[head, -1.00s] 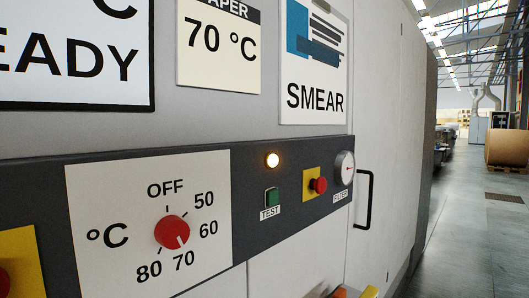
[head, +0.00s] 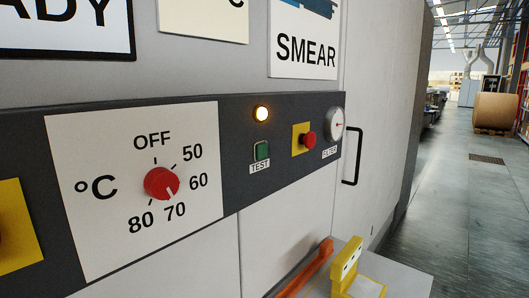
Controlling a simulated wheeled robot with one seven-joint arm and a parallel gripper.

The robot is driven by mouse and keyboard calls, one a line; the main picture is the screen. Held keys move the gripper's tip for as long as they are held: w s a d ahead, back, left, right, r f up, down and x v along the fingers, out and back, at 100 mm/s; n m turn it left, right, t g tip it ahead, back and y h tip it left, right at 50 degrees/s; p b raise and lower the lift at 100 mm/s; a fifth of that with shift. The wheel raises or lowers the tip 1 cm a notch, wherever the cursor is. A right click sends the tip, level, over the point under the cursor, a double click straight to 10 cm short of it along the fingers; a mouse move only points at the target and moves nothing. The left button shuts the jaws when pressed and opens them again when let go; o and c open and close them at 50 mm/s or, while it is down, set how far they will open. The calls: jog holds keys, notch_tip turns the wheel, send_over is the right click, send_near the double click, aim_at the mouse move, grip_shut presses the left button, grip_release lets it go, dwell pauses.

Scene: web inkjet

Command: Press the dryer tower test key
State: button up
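The test key (head: 262,151) is a small green key in a dark surround on the dark control strip. Its white TEST label (head: 260,168) is just below it. A lit warm-white lamp (head: 261,114) is above the key. From this angle I cannot tell how far the key stands out. My gripper is not in view, and nothing is seen touching the key.
Left of the key is a red temperature dial (head: 161,183), its mark near 70. Right are a red mushroom button (head: 309,140), a filter gauge (head: 336,124) and a black door handle (head: 354,156). Below, a yellow object (head: 346,262) and orange bar (head: 305,270) stick up.

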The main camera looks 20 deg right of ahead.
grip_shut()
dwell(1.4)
